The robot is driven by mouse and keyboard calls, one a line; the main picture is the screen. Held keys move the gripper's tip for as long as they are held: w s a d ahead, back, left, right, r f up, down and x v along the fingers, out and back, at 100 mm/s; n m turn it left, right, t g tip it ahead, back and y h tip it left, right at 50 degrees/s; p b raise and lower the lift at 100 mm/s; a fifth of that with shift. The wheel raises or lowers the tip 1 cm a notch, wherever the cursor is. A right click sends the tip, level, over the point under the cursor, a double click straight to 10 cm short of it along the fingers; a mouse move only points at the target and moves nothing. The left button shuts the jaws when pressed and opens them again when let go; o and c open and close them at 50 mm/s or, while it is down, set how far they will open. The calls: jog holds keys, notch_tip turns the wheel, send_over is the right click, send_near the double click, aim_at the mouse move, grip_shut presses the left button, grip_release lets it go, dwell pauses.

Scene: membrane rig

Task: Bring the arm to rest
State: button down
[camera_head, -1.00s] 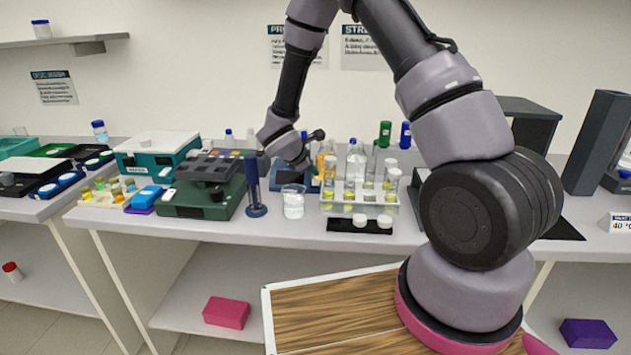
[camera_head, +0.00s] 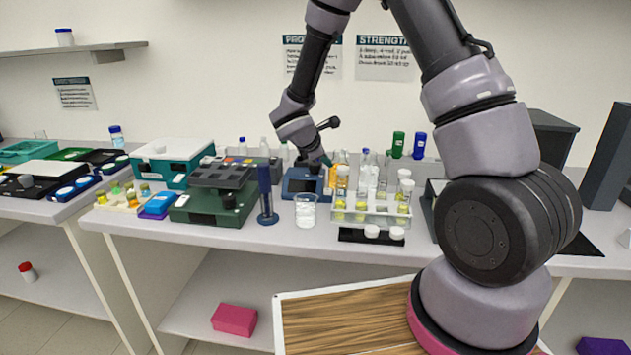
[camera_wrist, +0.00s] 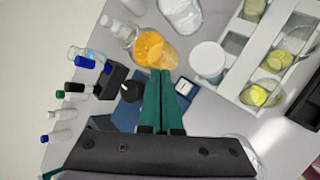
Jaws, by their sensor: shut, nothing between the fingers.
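My arm comes down from the top of the head view over the back of the bench. My gripper (camera_head: 325,161) points down above the blue device (camera_head: 301,184), and its fingertips are small there. In the wrist view its teal fingers (camera_wrist: 160,76) lie side by side, shut, with nothing between them. The blue device (camera_wrist: 124,112) lies partly hidden behind the fingers. A container of orange liquid (camera_wrist: 151,47) is just beyond the tips in that view; I cannot tell the exact gap.
A clear rack (camera_head: 375,216) with several yellow vials stands right of the gripper. A beaker (camera_head: 305,212) and a dark blue cylinder (camera_head: 266,196) stand in front and to the left. Green and blue capped bottles (camera_head: 398,145) stand behind. The air above the bench's left is clear.

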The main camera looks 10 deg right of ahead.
jog(key=s+d+r+m+g+y, duration=0.1)
jog(key=s+d+r+m+g, duration=0.1)
jog(key=s+d+r+m, duration=0.5)
jog(key=s+d+r+m+g, duration=0.1)
jog(key=s+d+r+m, duration=0.3)
jog(key=r, duration=0.6)
jog(key=s+a+r+m+t+y, duration=0.1)
jog(key=s+a+r+m+y, duration=0.1)
jog(key=s+r+m, duration=0.3)
jog(key=s+a+r+m+t+y, duration=0.2)
jog(key=s+r+m+y, duration=0.3)
jog(key=s, duration=0.8)
jog(key=shift+a+r+m, duration=0.25)
jog(key=shift+r+m, duration=0.45)
jog(key=shift+r, duration=0.05)
